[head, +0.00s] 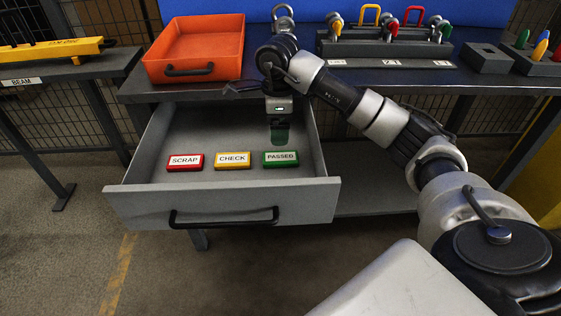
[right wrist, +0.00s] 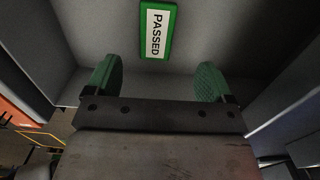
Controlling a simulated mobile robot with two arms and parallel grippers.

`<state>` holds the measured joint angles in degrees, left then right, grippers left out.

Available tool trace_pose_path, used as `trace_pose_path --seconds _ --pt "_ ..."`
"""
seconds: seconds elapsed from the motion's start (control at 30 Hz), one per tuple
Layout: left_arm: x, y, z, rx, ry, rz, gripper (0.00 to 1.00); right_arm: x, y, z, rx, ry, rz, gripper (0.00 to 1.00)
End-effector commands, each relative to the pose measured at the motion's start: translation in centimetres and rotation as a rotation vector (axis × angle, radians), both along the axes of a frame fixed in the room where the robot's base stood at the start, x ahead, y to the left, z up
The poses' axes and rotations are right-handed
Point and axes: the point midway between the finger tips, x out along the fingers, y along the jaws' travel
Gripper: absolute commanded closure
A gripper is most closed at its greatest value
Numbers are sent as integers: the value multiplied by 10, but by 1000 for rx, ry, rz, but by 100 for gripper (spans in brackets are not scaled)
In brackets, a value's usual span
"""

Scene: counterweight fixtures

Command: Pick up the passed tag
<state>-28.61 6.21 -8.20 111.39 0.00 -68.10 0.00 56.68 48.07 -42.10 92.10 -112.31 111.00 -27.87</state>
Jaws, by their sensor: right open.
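The passed tag (head: 281,159) is a green plate with a white label, lying flat in the open grey drawer (head: 222,206), at the right of a row of tags. My right gripper (head: 280,135) hangs above the drawer, just behind the passed tag in the head view. In the right wrist view the passed tag (right wrist: 156,30) lies ahead of the fingers, near the top edge. The green finger pads of my right gripper (right wrist: 160,82) are wide apart with nothing between them. My left gripper is not in view.
The yellow check tag (head: 233,160) and red scrap tag (head: 185,162) lie left of the passed tag. Drawer walls surround them. An orange tray (head: 200,50) and a rack with coloured padlocks (head: 385,45) stand on the bench above.

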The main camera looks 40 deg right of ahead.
Motion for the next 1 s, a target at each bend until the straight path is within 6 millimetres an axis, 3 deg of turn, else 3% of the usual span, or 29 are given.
trace_pose_path --seconds 0.1,0.37,0.6,0.97,1.0 --pt "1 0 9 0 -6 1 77 -1 0 -22 1 3 0 17" --pt "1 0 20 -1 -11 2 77 -1 1 -44 0 2 1 17" --pt "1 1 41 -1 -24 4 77 -5 3 -79 1 3 0 17" --pt "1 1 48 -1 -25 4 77 -4 3 -88 -1 1 1 17" --pt "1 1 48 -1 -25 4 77 -4 3 -88 -1 1 1 23"
